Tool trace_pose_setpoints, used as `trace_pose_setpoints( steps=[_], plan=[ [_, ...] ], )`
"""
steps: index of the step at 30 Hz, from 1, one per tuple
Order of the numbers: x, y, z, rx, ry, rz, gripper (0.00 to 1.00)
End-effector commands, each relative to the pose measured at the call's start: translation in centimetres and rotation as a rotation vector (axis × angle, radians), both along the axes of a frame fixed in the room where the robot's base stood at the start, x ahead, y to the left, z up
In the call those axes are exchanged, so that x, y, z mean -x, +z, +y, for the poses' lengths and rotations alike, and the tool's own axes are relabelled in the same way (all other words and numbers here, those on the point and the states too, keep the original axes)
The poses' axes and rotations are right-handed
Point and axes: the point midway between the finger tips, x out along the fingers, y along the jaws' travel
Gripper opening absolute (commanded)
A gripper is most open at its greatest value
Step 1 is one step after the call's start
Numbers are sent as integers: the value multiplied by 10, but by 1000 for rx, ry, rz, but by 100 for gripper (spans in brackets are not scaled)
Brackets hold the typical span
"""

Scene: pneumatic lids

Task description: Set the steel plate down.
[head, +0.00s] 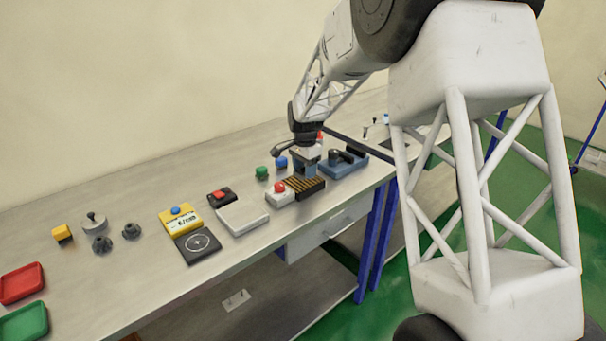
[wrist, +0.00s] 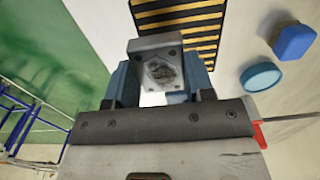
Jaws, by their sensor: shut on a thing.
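My gripper (wrist: 160,80) has two blue fingers, shut on the steel plate (wrist: 155,66), a grey piece with small holes near its corners and a dark rough patch in the middle. In the head view my gripper (head: 308,166) is low over the black-and-yellow striped pad (head: 304,188), near the bench's front edge. The pad also shows beyond the plate in the wrist view (wrist: 205,30). I cannot tell whether the plate touches the pad. In the head view the plate is too small to make out clearly.
A white box with a red button (head: 279,189) stands left of the pad, and a blue fixture (head: 343,163) right of it. Green (head: 262,173) and blue (head: 281,162) pieces sit behind. A pale slab (head: 243,219) and yellow device (head: 181,218) are further left.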

Motion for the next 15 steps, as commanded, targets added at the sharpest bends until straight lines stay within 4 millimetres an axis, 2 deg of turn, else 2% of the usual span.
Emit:
trace_pose_setpoints(
  steps=[7, 15],
  plan=[
    [-22, -2, 7, 0, 0, -1, 13],
    [-28, -2, 8, 0, 0, -1, 13]
  ],
)
